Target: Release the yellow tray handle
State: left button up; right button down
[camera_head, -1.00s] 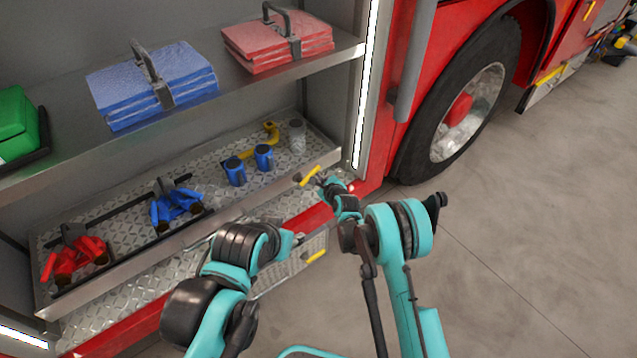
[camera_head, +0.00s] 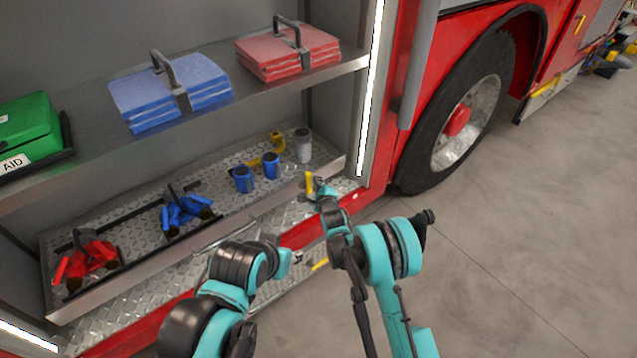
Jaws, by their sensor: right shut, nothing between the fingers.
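A small yellow tray handle (camera_head: 309,183) stands nearly upright at the right front end of the diamond-plate tray (camera_head: 222,228). My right gripper (camera_head: 319,188) is shut and empty, just right of this handle; whether it touches it is too small to tell. A second yellow bar (camera_head: 320,265) lies lower down, near the red sill. My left gripper (camera_head: 297,257) is just left of that bar. Its fingers are small and partly hidden by my wrist, so I cannot see whether they are open.
The tray holds red nozzles (camera_head: 88,258), blue nozzles (camera_head: 186,210), blue cups (camera_head: 243,180), a grey cylinder (camera_head: 303,146) and a yellow hooked part (camera_head: 272,158). A shelf (camera_head: 75,155) is above.

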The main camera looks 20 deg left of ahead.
pick_arm(q)
jog(key=shift+s+a, duration=0.15)
pick_arm(e)
jog(key=shift+s+a, duration=0.15)
jog(key=shift+s, duration=0.1)
jog(key=shift+s+a+r, duration=0.1)
jog(key=shift+s+a, duration=0.05)
jog(key=shift+a, duration=0.1)
dwell(0.3)
jog(key=w+d, duration=0.3)
jog(key=d, duration=0.1)
pick_arm(q)
jog(key=shift+w+d+r+p, duration=0.25)
jog(key=shift+d+r+p, duration=0.15)
jog(key=shift+r+p, duration=0.35)
jog(key=shift+w+d+r+p, duration=0.25)
jog(key=shift+d+r+p, duration=0.15)
jog(key=shift+r+p, duration=0.35)
pick_arm(e)
jog(key=s+d, duration=0.3)
jog(key=s, duration=0.6)
jog(key=shift+s+d, duration=0.15)
jog(key=shift+s, duration=0.1)
